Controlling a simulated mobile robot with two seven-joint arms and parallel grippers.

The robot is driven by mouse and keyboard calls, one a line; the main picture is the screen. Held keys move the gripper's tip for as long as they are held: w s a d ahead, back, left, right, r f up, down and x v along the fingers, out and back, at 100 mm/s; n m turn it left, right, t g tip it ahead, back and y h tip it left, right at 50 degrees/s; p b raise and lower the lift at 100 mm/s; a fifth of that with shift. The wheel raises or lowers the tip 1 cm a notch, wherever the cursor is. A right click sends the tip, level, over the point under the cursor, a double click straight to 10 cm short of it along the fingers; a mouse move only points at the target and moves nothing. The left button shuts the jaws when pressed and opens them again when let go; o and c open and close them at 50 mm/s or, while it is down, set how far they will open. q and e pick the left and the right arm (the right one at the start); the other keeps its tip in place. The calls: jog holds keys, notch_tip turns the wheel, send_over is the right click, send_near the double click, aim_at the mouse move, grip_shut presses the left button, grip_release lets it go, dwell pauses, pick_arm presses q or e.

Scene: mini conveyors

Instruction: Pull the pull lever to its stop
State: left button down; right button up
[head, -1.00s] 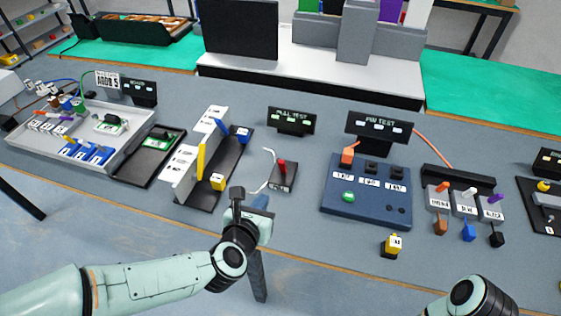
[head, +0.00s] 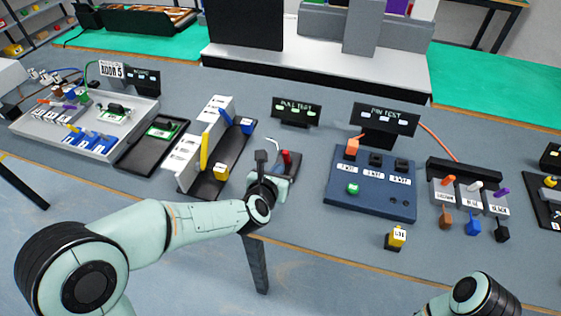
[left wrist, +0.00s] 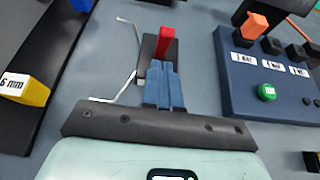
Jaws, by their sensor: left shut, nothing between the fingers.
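The pull lever is a red upright handle (head: 286,157) on a small dark base below the "PULL TEST" display (head: 296,111). In the left wrist view the red handle (left wrist: 166,42) stands just beyond my blue fingertips, on its dark base (left wrist: 147,50). My left gripper (head: 281,169) is shut and empty, at the near side of the lever. In the left wrist view its fingers (left wrist: 162,72) lie together and overlap the handle's lower part; I cannot tell whether they touch it. My right gripper is out of view; only part of the right arm shows.
A bent pale wire (left wrist: 136,60) runs left of the lever base. A black rack with yellow and blue blocks (head: 222,172) stands to the left. The blue pin-test box (head: 370,200) stands to the right.

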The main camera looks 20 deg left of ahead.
aim_at(284, 154)
pick_arm(q)
jog(key=shift+w+r+p, duration=0.15)
jog(key=shift+w+r, duration=0.15)
jog(key=shift+w, duration=0.35)
jog(key=shift+w+r+p, duration=0.15)
jog(key=shift+w+r, duration=0.15)
jog(key=shift+w, duration=0.3)
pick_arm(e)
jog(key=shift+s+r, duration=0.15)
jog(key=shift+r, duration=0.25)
